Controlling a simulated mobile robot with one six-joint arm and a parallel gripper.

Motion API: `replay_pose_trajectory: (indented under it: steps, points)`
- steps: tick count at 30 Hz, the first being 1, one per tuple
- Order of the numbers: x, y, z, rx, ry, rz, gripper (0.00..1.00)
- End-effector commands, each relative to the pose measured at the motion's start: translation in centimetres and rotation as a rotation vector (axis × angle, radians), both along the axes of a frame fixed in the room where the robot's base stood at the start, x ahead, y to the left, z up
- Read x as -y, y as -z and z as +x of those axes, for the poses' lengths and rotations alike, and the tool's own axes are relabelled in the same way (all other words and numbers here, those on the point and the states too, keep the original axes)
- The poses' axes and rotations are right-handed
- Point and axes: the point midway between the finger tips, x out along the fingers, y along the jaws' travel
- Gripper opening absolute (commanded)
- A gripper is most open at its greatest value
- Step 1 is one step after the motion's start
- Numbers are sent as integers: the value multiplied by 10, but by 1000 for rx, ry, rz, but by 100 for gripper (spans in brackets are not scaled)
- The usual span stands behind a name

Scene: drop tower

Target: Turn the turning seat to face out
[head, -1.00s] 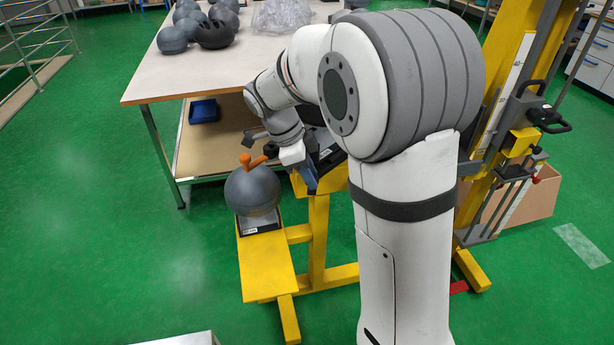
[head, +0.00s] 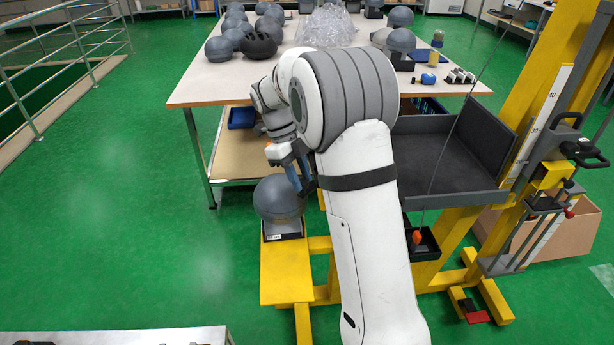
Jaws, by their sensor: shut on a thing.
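My gripper (head: 303,182), with blue fingers, is low beside the right side of a dark grey ball (head: 278,199). It is shut on a dark part by the ball, which I take to be part of the turning seat; my arm hides most of this contact. The ball rests on a black block with a white label (head: 283,232), at the far end of a flat yellow beam (head: 286,276). Which way the turning seat faces cannot be told from here.
A table (head: 205,85) with several grey balls and a clear plastic bag (head: 325,25) stands behind. A black tray (head: 450,165) and the yellow tower (head: 545,85) are right of my arm. An orange piece (head: 417,237) hangs there. The green floor at left is clear.

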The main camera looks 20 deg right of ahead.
Motion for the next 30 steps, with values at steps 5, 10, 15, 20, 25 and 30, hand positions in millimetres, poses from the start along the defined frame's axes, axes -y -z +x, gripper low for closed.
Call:
replay_pose_trajectory:
  steps: [5, 10, 15, 20, 25, 30]
  points:
    - [-2, 1, 7, -4, 58, 5, 0]
    - [-3, 1, 12, -4, 91, 4, 0]
    - [-2, 1, 14, -3, 108, 3, 0]
    - [-2, 1, 15, 0, 111, 3, 0]
    - [-2, 1, 15, 2, 111, 4, 0]
    - [-2, 1, 15, 3, 111, 3, 36]
